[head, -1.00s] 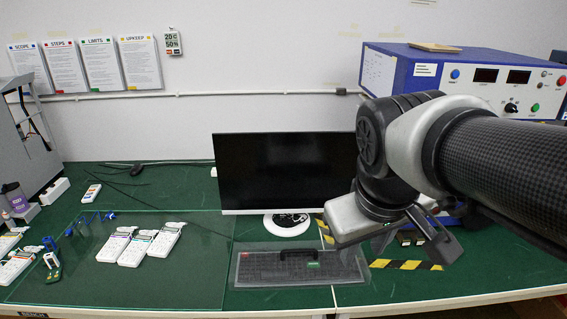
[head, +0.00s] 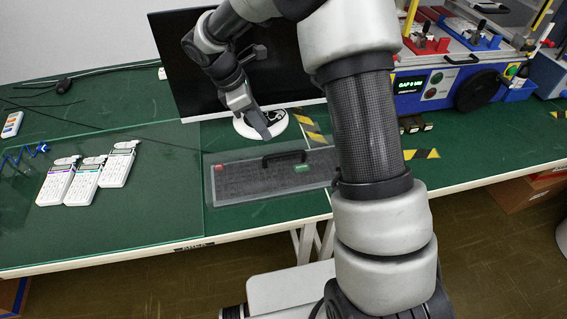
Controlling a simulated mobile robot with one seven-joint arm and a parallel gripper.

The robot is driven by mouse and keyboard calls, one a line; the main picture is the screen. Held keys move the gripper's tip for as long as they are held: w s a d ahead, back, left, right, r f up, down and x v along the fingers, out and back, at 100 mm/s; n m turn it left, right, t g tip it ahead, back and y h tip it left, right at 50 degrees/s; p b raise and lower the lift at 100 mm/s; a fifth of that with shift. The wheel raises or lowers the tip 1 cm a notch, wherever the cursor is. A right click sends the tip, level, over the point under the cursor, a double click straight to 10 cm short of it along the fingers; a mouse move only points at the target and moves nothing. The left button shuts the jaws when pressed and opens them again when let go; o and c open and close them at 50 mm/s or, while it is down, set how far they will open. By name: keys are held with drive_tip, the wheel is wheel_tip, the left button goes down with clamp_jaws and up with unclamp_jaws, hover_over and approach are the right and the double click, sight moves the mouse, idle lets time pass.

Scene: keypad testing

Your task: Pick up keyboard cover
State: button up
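The keyboard cover (head: 235,184) is a clear, flat cover with a black arched handle (head: 284,157), a red mark at its left and a green mark at its right. It lies over a dark keyboard on the green table, in front of the monitor. Its right end is partly hidden behind my arm. My gripper (head: 262,128) points down above and behind the cover, in front of the monitor's round white base, and appears apart from the handle. The fingers are small and seen edge-on, so their opening is unclear.
The black monitor (head: 185,60) stands close behind my gripper. Several white handheld devices (head: 88,180) lie on a clear mat at left. A blue test unit (head: 440,88) stands at right. The table's front edge (head: 180,246) is just before the cover. Green table shows behind the mat.

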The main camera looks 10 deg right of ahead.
sight(284, 154)
drive_tip(key=b+x, duration=0.1)
drive_tip(key=x, duration=0.8)
drive_tip(key=shift+f, duration=0.1)
drive_tip(key=x, duration=0.5)
drive_tip(key=shift+d+b, duration=0.3)
drive_tip(key=shift+s, duration=0.1)
drive_tip(key=shift+c, duration=0.4)
clamp_jaws()
